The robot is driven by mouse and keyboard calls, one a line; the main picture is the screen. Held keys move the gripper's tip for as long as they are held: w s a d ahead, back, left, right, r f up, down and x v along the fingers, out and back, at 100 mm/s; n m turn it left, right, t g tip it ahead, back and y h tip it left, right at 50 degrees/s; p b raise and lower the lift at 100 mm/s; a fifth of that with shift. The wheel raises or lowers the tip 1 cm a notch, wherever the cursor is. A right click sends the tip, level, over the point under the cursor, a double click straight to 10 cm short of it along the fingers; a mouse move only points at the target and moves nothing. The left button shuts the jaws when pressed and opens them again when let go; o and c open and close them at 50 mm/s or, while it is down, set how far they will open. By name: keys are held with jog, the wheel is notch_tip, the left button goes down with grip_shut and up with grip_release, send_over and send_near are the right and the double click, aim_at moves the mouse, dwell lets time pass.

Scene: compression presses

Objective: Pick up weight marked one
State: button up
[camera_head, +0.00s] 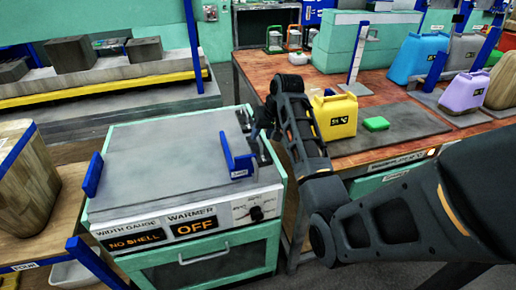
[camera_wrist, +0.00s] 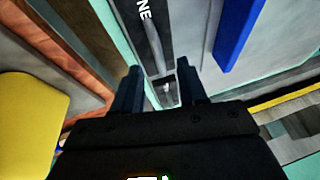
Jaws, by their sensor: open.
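In the wrist view, a dark strip (camera_wrist: 152,12) carries white letters, of which "NE" shows; the rest is cut off by the top edge. A pale rod (camera_wrist: 157,50) runs along it toward my jaws. I cannot tell for sure that this is the weight marked one. My gripper (camera_wrist: 159,78) is open, its two dark fingers spread either side of a narrow dark slot, with nothing visibly held. In the head view my gripper (camera_head: 263,118) points down at the right edge of the warmer cabinet (camera_head: 165,150), largely hidden by my wrist.
Grey blocks (camera_head: 70,54) lie at the back left.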

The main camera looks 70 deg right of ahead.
aim_at(259, 139)
jog(key=shift+x, duration=1.5)
grip_shut()
jog(key=shift+r, duration=0.15)
